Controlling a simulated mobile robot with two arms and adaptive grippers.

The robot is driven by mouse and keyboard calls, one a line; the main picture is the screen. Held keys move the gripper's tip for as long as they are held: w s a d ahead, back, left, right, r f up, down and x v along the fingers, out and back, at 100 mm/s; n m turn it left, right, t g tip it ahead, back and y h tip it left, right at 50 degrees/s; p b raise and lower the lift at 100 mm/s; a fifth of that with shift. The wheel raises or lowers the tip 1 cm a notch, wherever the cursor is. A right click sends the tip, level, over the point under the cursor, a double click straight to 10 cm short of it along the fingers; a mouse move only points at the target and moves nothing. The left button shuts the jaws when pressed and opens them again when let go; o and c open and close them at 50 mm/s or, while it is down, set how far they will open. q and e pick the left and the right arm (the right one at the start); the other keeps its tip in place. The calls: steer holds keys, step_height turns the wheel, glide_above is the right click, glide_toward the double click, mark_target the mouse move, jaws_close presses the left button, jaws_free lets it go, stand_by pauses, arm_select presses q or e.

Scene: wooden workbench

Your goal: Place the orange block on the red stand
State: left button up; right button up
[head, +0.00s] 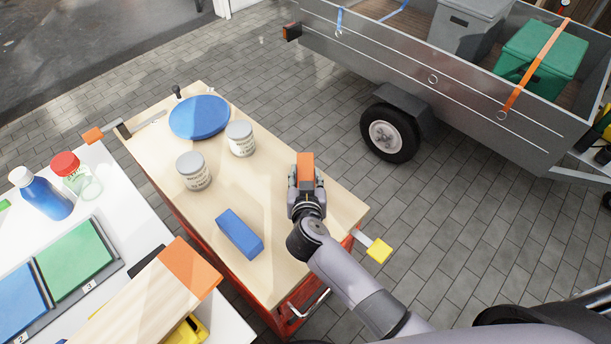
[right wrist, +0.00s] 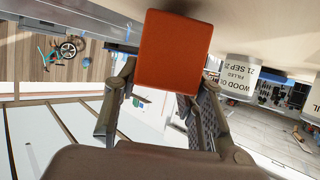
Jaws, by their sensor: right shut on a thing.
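The orange block (head: 305,168) is held upright between the fingers of my right gripper (head: 306,188), over the right part of the wooden workbench top (head: 275,185). The block also fills the upper middle of the right wrist view (right wrist: 174,50), with a finger on either side of its lower part. I cannot tell whether its bottom touches the bench top. No red stand shows clearly; a blue round disc (head: 199,116) lies at the bench's far end. My left gripper is not in view.
Two grey-lidded cans (head: 241,139) (head: 194,171) and a blue block (head: 239,233) stand on the bench to the gripper's left. A white table (head: 130,215) with bottles is at left. A trailer (head: 430,75) stands beyond. The bench's right edge is close.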

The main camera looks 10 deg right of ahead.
steer(key=shift+f, duration=0.55)
steer(key=o, duration=1.3)
steer(key=shift+o, duration=0.2)
